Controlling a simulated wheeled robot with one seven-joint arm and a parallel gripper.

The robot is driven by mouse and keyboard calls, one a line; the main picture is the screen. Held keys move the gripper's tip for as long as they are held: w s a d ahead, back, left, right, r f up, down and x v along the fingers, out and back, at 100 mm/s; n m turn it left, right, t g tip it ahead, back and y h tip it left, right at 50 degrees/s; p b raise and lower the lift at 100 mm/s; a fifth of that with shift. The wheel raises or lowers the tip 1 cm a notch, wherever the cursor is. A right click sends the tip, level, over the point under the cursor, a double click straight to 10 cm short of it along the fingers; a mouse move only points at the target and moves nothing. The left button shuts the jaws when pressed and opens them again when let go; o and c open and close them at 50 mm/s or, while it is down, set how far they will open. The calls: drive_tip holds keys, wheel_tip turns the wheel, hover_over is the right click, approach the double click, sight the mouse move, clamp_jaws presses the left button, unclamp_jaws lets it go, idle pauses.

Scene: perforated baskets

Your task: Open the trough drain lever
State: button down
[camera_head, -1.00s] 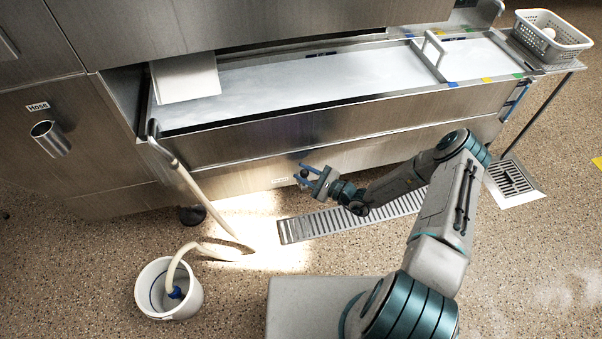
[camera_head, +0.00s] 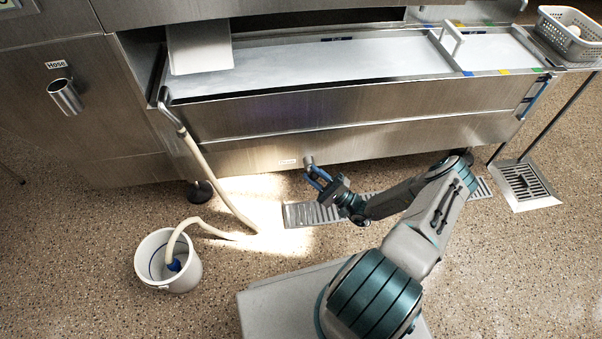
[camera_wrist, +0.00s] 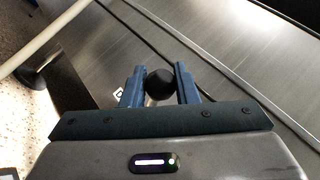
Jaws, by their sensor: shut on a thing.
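My gripper (camera_head: 318,177) is low in front of the steel trough (camera_head: 350,118), near its lower front panel. In the wrist view my gripper (camera_wrist: 160,88) has its two blue fingers on either side of a dark round knob (camera_wrist: 159,82), shut on it. A short light stem shows below the knob, between the fingers. The knob appears to be the end of the drain lever (camera_head: 309,161), which shows as a small grey end just beyond the fingertips in the head view. A small label (camera_head: 287,162) on the panel is next to it. The rest of the lever is hidden.
A pale hose (camera_head: 212,175) hangs from the trough's left end to the floor. A white bucket (camera_head: 168,262) with a hose end in it stands at lower left. A floor grate (camera_head: 300,215) lies below my arm. A grey perforated basket (camera_head: 572,38) is at upper right.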

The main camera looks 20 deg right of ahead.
drive_tip(key=shift+s+f, duration=0.3)
drive_tip(key=shift+f, duration=0.2)
drive_tip(key=shift+s+f, duration=0.25)
drive_tip(key=shift+f, duration=0.25)
drive_tip(key=shift+a, duration=0.1)
drive_tip(key=c, duration=1.5)
unclamp_jaws()
drive_tip(key=shift+f, duration=0.1)
drive_tip(key=shift+o, duration=0.2)
